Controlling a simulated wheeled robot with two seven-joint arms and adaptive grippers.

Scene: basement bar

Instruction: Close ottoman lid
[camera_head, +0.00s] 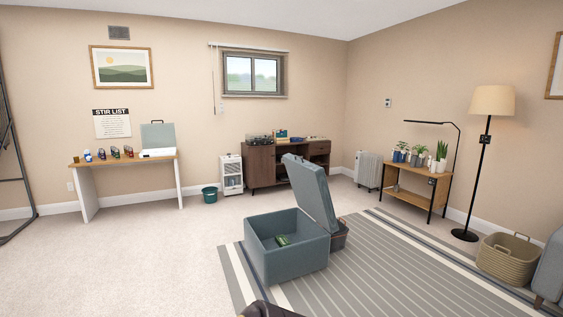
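The ottoman (290,262) is a grey-blue box standing on the striped rug, a little right of the middle of the view. Its lid (312,192) is open, tilted up and back on the right side of the box. A small green item (283,240) lies inside the box. Neither of my grippers can be made out in this view.
A dark object, cut off by the bottom edge, is unclear. A brown basket (340,235) stands behind the lid. A wicker basket (507,261) and floor lamp (480,160) stand right. Carpet left of the ottoman is clear. A desk (130,161) and cabinet (262,166) line the wall.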

